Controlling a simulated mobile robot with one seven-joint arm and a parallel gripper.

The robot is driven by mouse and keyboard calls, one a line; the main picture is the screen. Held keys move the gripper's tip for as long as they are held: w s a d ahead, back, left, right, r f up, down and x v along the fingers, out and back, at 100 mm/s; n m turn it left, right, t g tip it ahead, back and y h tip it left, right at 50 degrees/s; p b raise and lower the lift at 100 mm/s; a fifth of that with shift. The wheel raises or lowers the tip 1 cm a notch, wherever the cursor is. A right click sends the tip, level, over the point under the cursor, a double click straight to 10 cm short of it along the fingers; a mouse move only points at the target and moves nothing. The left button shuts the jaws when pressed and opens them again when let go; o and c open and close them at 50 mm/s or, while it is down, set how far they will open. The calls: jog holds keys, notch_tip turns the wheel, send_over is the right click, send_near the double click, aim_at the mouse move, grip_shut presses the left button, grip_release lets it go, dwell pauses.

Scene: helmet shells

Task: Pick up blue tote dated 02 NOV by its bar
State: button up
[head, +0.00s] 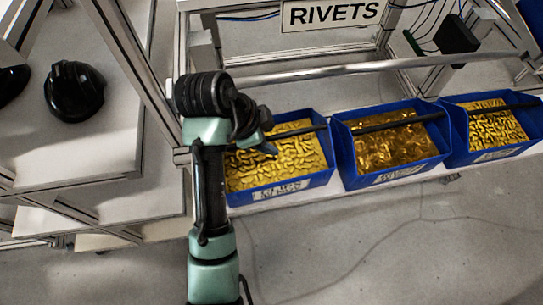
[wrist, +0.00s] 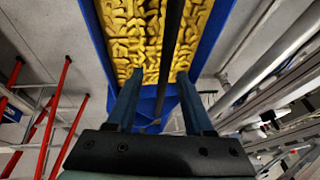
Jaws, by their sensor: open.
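Three blue totes stand in a row in the head view: a left tote (head: 285,187), a middle tote (head: 398,172) and a right tote (head: 497,153). Each holds gold-coloured pieces and has a dark bar across its top. Their front labels are too blurred to read, so I cannot tell which is dated 02 NOV. My gripper (wrist: 158,76) is open at the left tote, its tips partly hidden by my arm in the head view. In the wrist view the tote's dark bar (wrist: 170,35) runs between the two spread fingers; I cannot tell whether they touch it.
The totes stand on a light shelf under a metal rail (head: 350,69) and a RIVETS sign (head: 331,13). Metal frame posts rise close to the left of my arm. Dark helmet shells (head: 75,91) lie on a table at left. Open floor lies in front of the shelf.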

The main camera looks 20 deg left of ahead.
jog(key=shift+a+p+x, duration=0.2)
jog(key=shift+p+x, duration=0.2)
jog(key=shift+x, duration=0.9)
jog(key=shift+a+p+x, duration=0.2)
jog(key=shift+p+x, duration=0.2)
jog(key=shift+x, duration=0.85)
jog(key=shift+f, duration=0.1)
grip_shut()
jog(key=shift+w, duration=0.1)
